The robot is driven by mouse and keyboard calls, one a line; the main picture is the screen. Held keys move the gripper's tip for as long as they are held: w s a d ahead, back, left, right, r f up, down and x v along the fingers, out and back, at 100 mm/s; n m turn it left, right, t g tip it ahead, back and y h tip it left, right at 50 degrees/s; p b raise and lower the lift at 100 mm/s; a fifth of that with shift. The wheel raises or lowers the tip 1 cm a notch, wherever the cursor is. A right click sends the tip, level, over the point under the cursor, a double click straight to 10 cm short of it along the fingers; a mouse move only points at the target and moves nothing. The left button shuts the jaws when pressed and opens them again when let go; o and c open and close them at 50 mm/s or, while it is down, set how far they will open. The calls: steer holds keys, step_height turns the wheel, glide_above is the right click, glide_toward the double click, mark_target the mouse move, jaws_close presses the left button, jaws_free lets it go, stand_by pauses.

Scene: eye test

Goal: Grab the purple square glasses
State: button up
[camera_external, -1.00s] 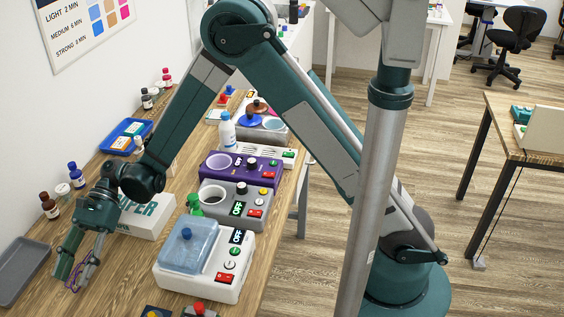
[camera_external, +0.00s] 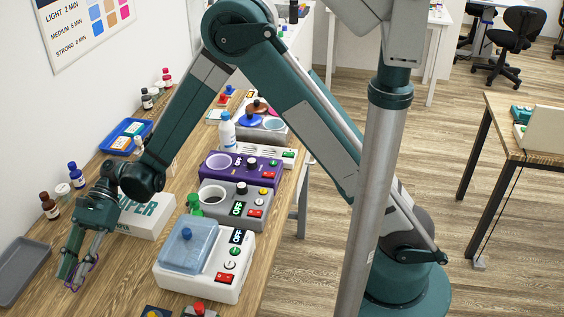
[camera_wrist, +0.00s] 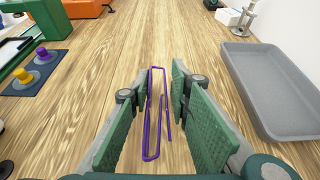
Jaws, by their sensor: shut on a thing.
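The purple square glasses (camera_wrist: 148,125) are a thin purple wire frame. In the wrist view they stand lengthwise between the two green finger pads of my gripper (camera_wrist: 160,88). In the external view my gripper (camera_external: 73,280) is low over the wooden table at the lower left, shut on the glasses, with a bit of purple wire (camera_external: 95,264) showing beside the fingers. Part of the frame is hidden behind the fingers there. I cannot tell whether the glasses touch the table.
A grey tray (camera_wrist: 268,88) lies right of my gripper in the wrist view. A white box (camera_external: 148,222), bottles and a white device (camera_external: 228,275) stand nearby. The wood ahead is clear.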

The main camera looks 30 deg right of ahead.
mark_target(73, 271)
step_height(73, 271, up, 10)
steer(key=shift+f+p, duration=0.1)
steer(key=shift+p, duration=0.85)
